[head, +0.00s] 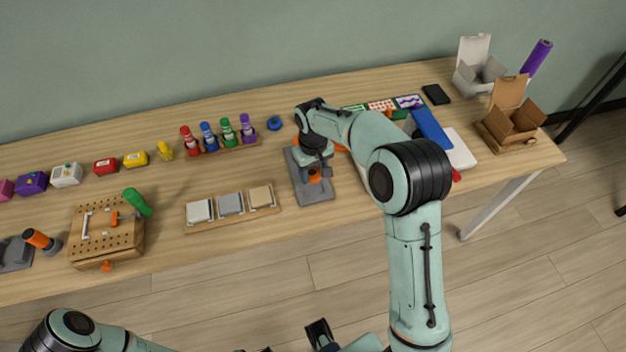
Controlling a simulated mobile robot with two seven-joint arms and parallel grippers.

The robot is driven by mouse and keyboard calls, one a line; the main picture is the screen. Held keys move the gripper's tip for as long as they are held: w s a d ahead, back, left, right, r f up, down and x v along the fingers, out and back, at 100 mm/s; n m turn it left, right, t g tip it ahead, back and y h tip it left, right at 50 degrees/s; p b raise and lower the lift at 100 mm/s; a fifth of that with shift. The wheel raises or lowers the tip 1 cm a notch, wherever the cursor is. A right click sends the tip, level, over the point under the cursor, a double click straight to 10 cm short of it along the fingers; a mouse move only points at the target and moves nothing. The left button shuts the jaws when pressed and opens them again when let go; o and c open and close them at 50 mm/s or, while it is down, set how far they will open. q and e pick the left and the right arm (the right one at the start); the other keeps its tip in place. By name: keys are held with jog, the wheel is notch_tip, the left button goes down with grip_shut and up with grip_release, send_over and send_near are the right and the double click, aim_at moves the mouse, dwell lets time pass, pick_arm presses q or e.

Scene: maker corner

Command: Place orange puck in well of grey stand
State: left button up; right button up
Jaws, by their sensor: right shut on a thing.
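The grey stand (319,193) is on the table, right of the row of square tiles. My right gripper (314,169) points down over the stand and is shut on the orange puck (314,180). The puck is low over the stand's front part; I cannot tell whether it touches the well or sits inside it. The gripper and wrist hide part of the stand and the well. Part of my left arm shows at the bottom left. A dark finger-like part (318,333) shows at the bottom edge, too cut off to read the left jaws.
A wooden tray (234,218) with square tiles is left of the stand. A rack of coloured bottles (228,144) and a blue ring (274,123) lie behind. A pegboard block (103,243) is far left. Open boxes (514,121) stand at right. Bare table lies in front.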

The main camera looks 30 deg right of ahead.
aim_at(313, 186)
jog(key=shift+f, duration=2.25)
